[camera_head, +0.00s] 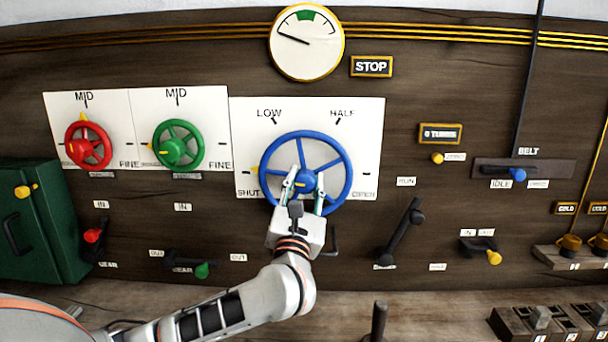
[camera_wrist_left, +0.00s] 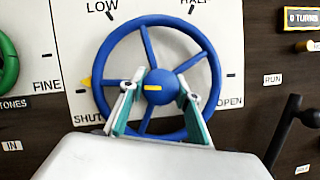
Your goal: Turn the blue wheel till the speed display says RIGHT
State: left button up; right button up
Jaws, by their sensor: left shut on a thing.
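The blue wheel (camera_head: 346,180) is on a white plate marked SHUT, LOW, HALF and OPEN. Its yellow pointer (camera_head: 254,170) is at the left, just above SHUT. The wheel also shows in the left wrist view (camera_wrist_left: 180,21). My left gripper (camera_head: 305,180) reaches up from below and is shut on the wheel's hub (camera_wrist_left: 159,86), one finger on each side. The speed display (camera_head: 371,66) reads STOP. The round dial (camera_head: 306,60) above has its needle at the left, away from the green band at the top. My right gripper is not in view.
Red wheel (camera_head: 88,141) and green wheel (camera_head: 178,144) are to the left. A black lever (camera_head: 402,232) stands at the right, below RUN. A belt slider (camera_head: 517,174) is farther right. A green cabinet (camera_head: 45,225) is at the left edge.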

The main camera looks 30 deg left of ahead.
pick_arm(q)
jog(key=m+h+p, duration=0.1)
jog(key=m+p, duration=0.1)
jog(key=m+h+p, duration=0.1)
jog(key=m+p, duration=0.2)
jog(key=shift+r+h, duration=0.2)
jog(key=shift+h, duration=0.2)
jog(key=m+h+p, duration=0.1)
jog(key=m, duration=0.2)
jog(key=shift+f+h, duration=0.15)
jog(key=shift+h, duration=0.15)
jog(key=shift+m, duration=0.7)
jog(key=shift+m+h, duration=0.4)
jog(key=shift+m, duration=0.1)
jog(key=shift+m+g+h, duration=0.4)
jog(key=shift+m, duration=0.9)
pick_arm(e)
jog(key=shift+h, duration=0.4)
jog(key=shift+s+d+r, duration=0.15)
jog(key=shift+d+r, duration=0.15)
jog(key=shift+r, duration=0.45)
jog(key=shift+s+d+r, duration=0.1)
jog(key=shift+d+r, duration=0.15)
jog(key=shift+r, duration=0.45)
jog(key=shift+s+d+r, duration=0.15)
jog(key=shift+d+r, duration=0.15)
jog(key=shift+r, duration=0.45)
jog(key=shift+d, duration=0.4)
pick_arm(q)
jog(key=o, duration=1.1)
